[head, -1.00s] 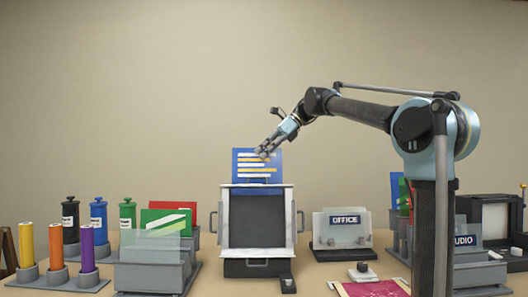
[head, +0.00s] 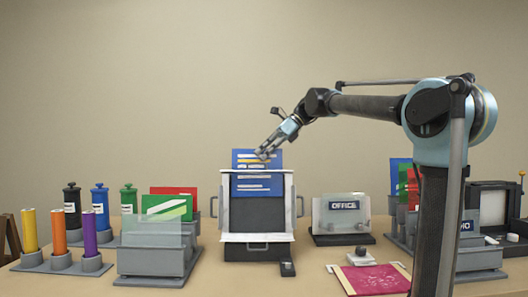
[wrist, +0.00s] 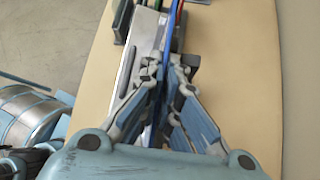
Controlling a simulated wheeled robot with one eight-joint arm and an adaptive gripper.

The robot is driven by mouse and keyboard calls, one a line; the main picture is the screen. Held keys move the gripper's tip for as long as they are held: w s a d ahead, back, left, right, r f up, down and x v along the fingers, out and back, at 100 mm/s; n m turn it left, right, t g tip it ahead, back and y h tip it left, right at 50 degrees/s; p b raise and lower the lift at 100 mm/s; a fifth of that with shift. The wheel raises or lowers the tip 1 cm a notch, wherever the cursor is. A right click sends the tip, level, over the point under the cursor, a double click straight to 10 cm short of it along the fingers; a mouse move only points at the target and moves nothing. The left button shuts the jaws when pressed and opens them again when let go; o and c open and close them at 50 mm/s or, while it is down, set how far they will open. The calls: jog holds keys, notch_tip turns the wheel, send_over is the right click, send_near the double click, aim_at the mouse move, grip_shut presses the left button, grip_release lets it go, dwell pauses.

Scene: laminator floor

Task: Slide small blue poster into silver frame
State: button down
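The small blue poster (head: 258,160), with white and yellow lines, stands upright at the silver frame (head: 288,205). Its upper part rises above the frame, and its lower part shows inside the frame's opening in front of a dark panel. A pale strip lies along the frame's bottom front. My gripper (head: 267,150) is at the poster's upper right area. In the wrist view, the fingers of my gripper (wrist: 168,72) close in on both sides of the poster (wrist: 170,42), seen edge-on. They appear shut on it. The fingers hide part of the poster.
Coloured cylinders (head: 60,235) and a grey rack of sheets (head: 155,260) stand left. An OFFICE sign holder (head: 341,215) stands right of the frame, with a pink sheet (head: 375,279) in front. Another rack (head: 478,258) is far right, partly behind my arm.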

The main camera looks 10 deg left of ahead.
jog(key=shift+s+f, duration=0.2)
jog(key=shift+f, duration=1)
jog(key=c, duration=1.7)
grip_release()
jog(key=shift+f, duration=0.1)
jog(key=shift+v, duration=4.05)
